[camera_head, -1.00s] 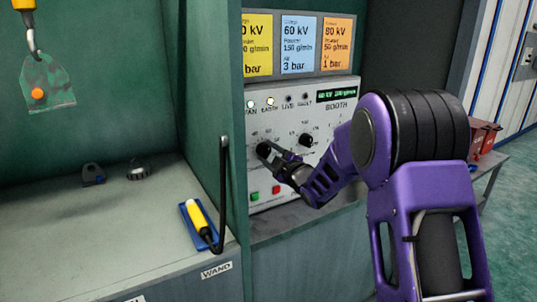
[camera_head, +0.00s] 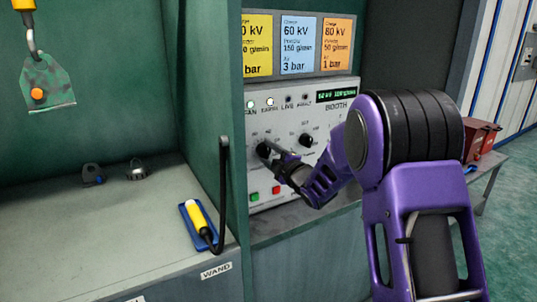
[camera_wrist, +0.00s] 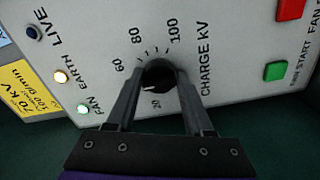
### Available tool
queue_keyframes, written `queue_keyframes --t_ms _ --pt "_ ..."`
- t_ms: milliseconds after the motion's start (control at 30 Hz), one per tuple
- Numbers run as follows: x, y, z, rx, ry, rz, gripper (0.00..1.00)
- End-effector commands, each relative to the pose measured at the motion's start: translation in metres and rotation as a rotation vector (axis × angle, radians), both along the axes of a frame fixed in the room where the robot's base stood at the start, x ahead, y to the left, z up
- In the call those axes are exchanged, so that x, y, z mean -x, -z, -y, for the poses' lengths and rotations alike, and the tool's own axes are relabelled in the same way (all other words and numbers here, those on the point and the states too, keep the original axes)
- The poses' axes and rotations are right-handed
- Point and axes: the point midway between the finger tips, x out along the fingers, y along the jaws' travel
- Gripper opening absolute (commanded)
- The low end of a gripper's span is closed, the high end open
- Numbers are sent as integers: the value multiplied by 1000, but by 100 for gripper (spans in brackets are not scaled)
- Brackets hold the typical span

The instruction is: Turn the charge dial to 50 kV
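The black charge dial (camera_head: 263,149) is on the white booth control panel (camera_head: 285,186), left of a second black knob (camera_head: 306,140). My gripper (camera_head: 273,151) reaches it from the right. In the wrist view the dial (camera_wrist: 158,74) sits between the two fingertips of my gripper (camera_wrist: 160,88), which appear closed on its sides. The scale marks 20, 60, 80 and 100 and the words CHARGE KV show around it; the pointer is hard to read. The green readout (camera_head: 337,96) is small and blurred; it seems to say about 52 kV.
Green (camera_wrist: 276,71) and red (camera_wrist: 290,9) buttons are on the panel near the dial. The FAN (camera_wrist: 83,109) and EARTH (camera_wrist: 61,76) lamps are lit; LIVE (camera_wrist: 33,32) is dark.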

Motion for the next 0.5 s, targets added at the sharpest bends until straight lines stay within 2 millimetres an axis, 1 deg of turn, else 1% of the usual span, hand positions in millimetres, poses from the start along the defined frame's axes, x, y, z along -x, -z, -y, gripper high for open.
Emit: queue_keyframes --t_ms 33,133,500 --pt "0 1 0 0 0 -2 62" --pt "0 1 0 0 1 -2 80" --pt "3 0 2 -1 1 -1 81"
